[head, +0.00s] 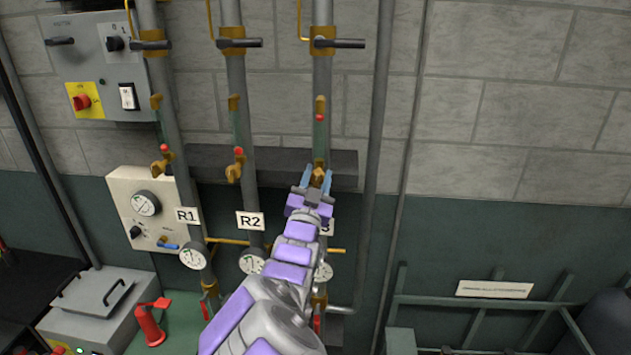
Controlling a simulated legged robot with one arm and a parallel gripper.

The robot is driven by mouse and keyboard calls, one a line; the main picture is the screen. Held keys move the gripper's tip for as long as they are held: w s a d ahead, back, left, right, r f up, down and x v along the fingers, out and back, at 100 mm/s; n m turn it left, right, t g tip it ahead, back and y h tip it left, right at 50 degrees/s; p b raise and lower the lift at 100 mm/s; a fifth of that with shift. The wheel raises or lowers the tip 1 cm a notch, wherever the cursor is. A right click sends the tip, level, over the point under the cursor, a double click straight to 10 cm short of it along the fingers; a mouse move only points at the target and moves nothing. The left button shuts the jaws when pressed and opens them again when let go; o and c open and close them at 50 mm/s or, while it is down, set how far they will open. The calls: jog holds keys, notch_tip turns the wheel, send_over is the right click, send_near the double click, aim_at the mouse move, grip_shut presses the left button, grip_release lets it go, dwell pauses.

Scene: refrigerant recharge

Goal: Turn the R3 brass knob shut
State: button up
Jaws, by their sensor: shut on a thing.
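The R3 brass knob (318,176) sits on the third grey pipe from the left, at the bottom of a green sight tube (319,137). My gripper (318,178) has its two blue fingers on either side of this knob and is shut on it. My purple and grey arm reaches up from below and covers much of the lower pipe. The R3 label (329,227) is mostly hidden behind my arm. The matching brass knobs on R1 (161,167) and R2 (234,172) stand free to the left.
Pressure gauges (193,255) hang low on the pipes. A dark ledge (210,162) runs behind them. A grey switch box (100,65) and a beige gauge panel (140,205) are at left. A red-handled thing (149,325) stands below.

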jog(key=n+y, duration=0.1)
jog(key=n, duration=0.1)
jog(key=n+y+b, duration=0.1)
jog(key=n, duration=0.2)
jog(key=shift+r+t+y, duration=0.1)
jog(key=shift+t+y, duration=0.2)
jog(key=o, duration=1)
jog(key=shift+a, duration=0.15)
jog(key=shift+f, duration=0.2)
